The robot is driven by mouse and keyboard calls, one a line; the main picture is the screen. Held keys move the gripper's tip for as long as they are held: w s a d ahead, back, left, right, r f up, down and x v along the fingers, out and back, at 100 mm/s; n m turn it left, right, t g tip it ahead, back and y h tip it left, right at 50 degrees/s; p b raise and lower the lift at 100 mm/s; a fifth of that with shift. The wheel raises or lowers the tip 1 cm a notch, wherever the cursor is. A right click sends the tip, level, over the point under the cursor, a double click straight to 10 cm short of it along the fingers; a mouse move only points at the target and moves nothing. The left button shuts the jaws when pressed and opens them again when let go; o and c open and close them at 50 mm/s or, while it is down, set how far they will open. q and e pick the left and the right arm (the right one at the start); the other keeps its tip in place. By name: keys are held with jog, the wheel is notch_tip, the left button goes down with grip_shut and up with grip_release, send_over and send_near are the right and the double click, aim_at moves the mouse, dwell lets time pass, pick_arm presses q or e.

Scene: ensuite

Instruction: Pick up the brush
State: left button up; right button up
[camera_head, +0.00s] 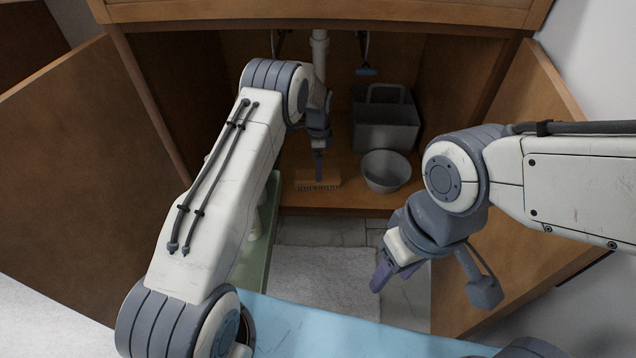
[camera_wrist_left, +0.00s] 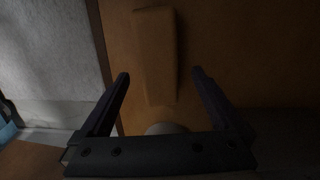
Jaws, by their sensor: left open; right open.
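The brush (camera_head: 318,180) is a brown wooden block with dark bristles along its near side. It lies on the floor of the open cabinet, near the front edge. My left gripper (camera_head: 319,165) is over the brush in the head view. In the left wrist view, the brush (camera_wrist_left: 156,55) is a long tan block, and the open fingers of my left gripper (camera_wrist_left: 160,88) stand on either side of its lower end, apart from it. My right gripper (camera_head: 388,272) is open and empty, outside the cabinet in front of the right door.
A grey bowl (camera_head: 386,172) stands right of the brush, with a grey caddy (camera_head: 385,122) behind it. A white pipe (camera_head: 320,50) hangs at the back. Cabinet doors (camera_head: 75,130) and (camera_head: 535,150) stand open at both sides. A light mat (camera_head: 325,285) lies in front.

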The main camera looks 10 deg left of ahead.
pick_arm(q)
notch_tip(320, 180, down, 5)
jog(key=b, duration=0.4)
jog(key=shift+s+f+b, duration=0.1)
jog(key=shift+b, duration=0.3)
jog(key=shift+c, duration=0.3)
jog(key=c, duration=1.4)
jog(key=shift+r, duration=0.2)
